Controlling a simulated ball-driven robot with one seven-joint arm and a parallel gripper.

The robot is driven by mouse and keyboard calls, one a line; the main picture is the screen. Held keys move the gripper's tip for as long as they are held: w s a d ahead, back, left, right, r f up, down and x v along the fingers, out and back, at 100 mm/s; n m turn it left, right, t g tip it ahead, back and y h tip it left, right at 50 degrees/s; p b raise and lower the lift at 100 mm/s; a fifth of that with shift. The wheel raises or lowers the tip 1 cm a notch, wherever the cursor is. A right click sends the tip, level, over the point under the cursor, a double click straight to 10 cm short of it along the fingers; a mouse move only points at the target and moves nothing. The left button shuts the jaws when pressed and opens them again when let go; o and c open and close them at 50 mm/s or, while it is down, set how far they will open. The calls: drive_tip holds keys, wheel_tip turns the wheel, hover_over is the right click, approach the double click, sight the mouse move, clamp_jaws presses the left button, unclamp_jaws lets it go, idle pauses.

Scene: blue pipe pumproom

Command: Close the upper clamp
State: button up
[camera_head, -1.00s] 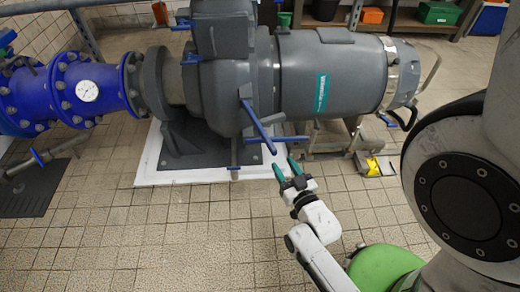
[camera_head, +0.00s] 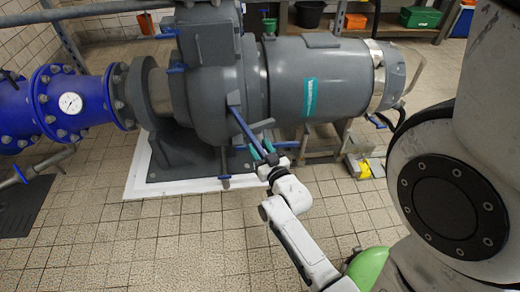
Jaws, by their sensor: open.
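Several blue clamp levers sit on the grey pump housing (camera_head: 200,95). A long blue lever (camera_head: 243,128) slants down and right from the housing's right side, and a shorter, flatter blue bar (camera_head: 288,144) lies near its lower end. I cannot tell for certain which one is the upper clamp. My gripper (camera_head: 262,150), with green fingertips, is open at the lower end of the long lever. Its fingers appear to lie on either side of that end; contact cannot be made out.
A grey motor (camera_head: 325,80) stands to the right of the housing above a metal support with a yellow part (camera_head: 365,170). Blue pipework with a gauge (camera_head: 70,103) is at left. A white plinth edge (camera_head: 150,192) lies below the pump. The tiled floor in front is clear.

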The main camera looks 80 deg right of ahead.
clamp_jaws()
